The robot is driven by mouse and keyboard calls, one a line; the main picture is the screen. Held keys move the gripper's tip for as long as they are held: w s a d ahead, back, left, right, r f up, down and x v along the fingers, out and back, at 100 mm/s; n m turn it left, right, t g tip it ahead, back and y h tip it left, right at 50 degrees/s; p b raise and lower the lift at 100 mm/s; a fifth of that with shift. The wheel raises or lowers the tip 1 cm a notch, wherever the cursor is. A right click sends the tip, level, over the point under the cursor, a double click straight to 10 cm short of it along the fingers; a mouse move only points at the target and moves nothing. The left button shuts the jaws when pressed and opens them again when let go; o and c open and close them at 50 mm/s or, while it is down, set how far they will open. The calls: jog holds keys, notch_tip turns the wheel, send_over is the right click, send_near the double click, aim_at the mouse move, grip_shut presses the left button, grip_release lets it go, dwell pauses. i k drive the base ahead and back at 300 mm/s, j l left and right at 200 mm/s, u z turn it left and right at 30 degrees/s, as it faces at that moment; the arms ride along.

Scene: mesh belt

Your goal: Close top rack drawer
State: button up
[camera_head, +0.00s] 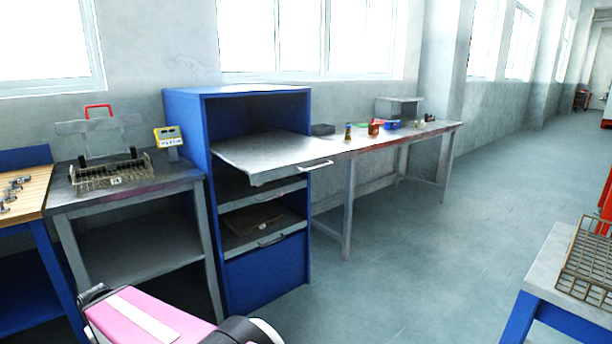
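A blue rack cabinet (186,135) stands against the wall left of the middle. Its top drawer (270,152) is a grey metal shelf pulled far out to the right, with a handle (316,166) on its front edge. Two lower drawers sit below it; the middle one (262,195) and the lower one (262,236) look pushed in or nearly so, each with a handle. A pink and black part of my arm (150,318) shows at the bottom left, below and in front of the cabinet. My gripper's fingers are not visible.
A grey table (120,196) with a wire basket (112,175) and a yellow device (168,136) adjoins the cabinet's left. A long workbench (425,132) with small items stands behind the drawer. Another table (575,285) with a wire rack is at lower right. The floor (410,250) between is clear.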

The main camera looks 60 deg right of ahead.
aim_at(266, 157)
jog(key=z, duration=1.85)
jog(key=i+z, duration=0.35)
jog(key=i, duration=0.25)
jog(key=i+j+z, duration=0.2)
jog(key=i+z, duration=0.15)
jog(key=i, duration=0.3)
jog(key=k+j+z, duration=0.1)
jog(key=k+j, duration=0.1)
jog(key=j, duration=0.05)
